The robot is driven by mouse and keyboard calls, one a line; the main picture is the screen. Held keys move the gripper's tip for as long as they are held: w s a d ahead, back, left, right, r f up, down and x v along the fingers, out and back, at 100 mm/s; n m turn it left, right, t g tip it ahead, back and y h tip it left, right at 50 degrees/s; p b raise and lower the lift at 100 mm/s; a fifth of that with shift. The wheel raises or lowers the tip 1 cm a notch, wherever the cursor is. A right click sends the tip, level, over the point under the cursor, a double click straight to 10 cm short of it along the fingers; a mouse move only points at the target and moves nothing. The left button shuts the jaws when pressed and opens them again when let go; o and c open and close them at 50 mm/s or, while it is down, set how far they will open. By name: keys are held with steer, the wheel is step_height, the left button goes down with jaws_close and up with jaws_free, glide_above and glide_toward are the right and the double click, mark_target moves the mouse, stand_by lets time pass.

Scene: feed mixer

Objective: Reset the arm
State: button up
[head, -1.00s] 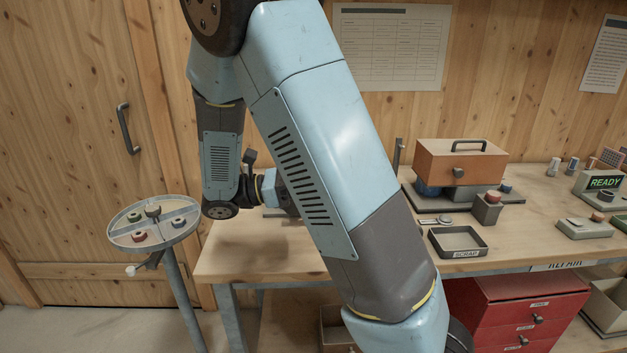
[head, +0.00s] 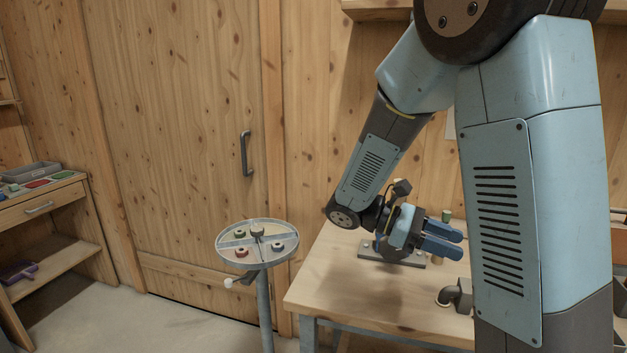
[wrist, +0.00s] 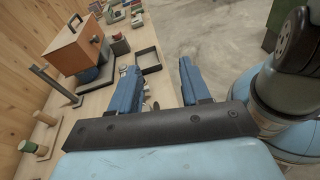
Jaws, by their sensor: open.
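My gripper (head: 443,238) is at the end of my blue and grey arm, over the left part of the wooden workbench (head: 330,283) in the head view. Its two blue fingers point right. In the wrist view my gripper (wrist: 160,88) shows its fingers well apart, with nothing held between them. My upper arm covers much of the right side of the head view and hides most of the bench there.
A round divided tray (head: 257,260) on a post holds several small coloured parts, left of the bench. A green-topped peg (head: 446,216) and a dark pipe fitting (head: 458,294) are near my gripper. The wrist view shows an orange box (wrist: 75,50) and a dark tray (wrist: 148,60).

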steer(key=s+r+m+t+y, duration=0.1)
steer(key=s+m+t+y, duration=0.6)
steer(key=y, duration=0.4)
steer(key=s+a+r+m+t+y, duration=0.3)
steer(key=r+m+t, duration=0.2)
steer(key=r, duration=0.1)
steer(key=shift+w, duration=0.1)
steer(key=shift+c, duration=0.4)
stand_by(0.5)
